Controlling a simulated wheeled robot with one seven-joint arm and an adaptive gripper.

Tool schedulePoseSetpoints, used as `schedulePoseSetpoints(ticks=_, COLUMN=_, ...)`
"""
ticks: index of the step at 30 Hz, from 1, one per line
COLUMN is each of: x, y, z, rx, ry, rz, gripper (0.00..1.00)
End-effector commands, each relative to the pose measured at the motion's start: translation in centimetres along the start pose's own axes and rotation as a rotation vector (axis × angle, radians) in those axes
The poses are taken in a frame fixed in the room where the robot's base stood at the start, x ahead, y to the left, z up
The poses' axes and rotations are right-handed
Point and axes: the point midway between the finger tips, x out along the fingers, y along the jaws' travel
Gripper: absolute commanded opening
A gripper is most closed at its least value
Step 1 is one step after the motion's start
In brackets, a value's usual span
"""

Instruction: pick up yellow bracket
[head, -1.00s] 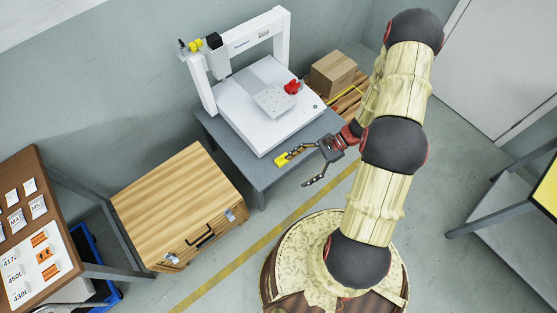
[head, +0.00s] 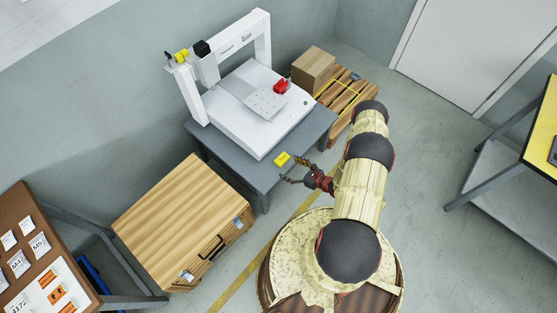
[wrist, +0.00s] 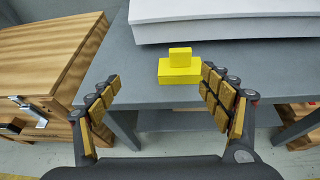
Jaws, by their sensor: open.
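The yellow bracket (head: 282,159) lies on the front edge area of the grey table, in front of the white gantry machine. In the wrist view the yellow bracket (wrist: 180,66) shows as a wide lower block with a smaller block on top. It stands just beyond the fingertips, nearer the right finger. My gripper (head: 288,170) is open and empty, just off the table's front edge. In the wrist view my gripper (wrist: 160,86) has its two padded fingers spread wide, pointing at the table, with nothing between them.
The white gantry machine (head: 230,112) fills most of the grey table (head: 262,178), with a red part (head: 281,87) on it. A wooden case (head: 180,215) stands to the left. Shelving stands at far right.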

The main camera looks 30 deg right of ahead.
Motion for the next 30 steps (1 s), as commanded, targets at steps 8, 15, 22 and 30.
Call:
schedulePoseSetpoints(ticks=8, x=1.0, y=-2.6, z=0.5, rx=-0.027, ry=-0.018, rz=-0.087, gripper=0.79)
schedulePoseSetpoints(ticks=15, x=3.5, y=-2.9, z=0.7, rx=-0.028, ry=-0.019, rz=-0.085, gripper=0.79)
schedulePoseSetpoints(ticks=22, x=6.7, y=-3.3, z=1.1, rx=-0.027, ry=-0.018, rz=-0.084, gripper=0.79)
schedulePoseSetpoints(ticks=30, x=7.8, y=-3.5, z=1.2, rx=-0.024, ry=-0.018, rz=-0.086, gripper=0.79)
